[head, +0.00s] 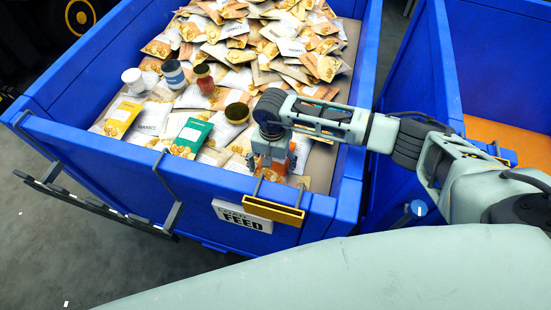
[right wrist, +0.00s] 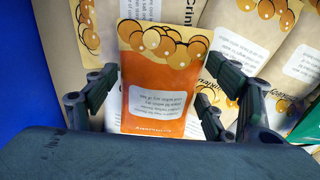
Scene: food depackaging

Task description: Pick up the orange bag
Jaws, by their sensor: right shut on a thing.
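The orange bag (right wrist: 158,92) has a white label and a beige top with orange balls printed on it. It lies between the dark fingers of my right gripper (right wrist: 165,84) in the right wrist view, the fingers at its two side edges. In the head view my right gripper (head: 270,163) points down into the near right corner of the blue bin (head: 100,155), shut on the bag. The bag (head: 276,171) is mostly hidden there by the gripper. I cannot tell whether it is clear of the bags beneath. My left gripper is not in view.
Many beige bags (head: 290,47) fill the bin. Several jars, a yellow bag (head: 123,117) and a green bag (head: 190,138) lie near its front. The bin wall stands close to my right gripper. A second blue bin (head: 470,60) stands at right.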

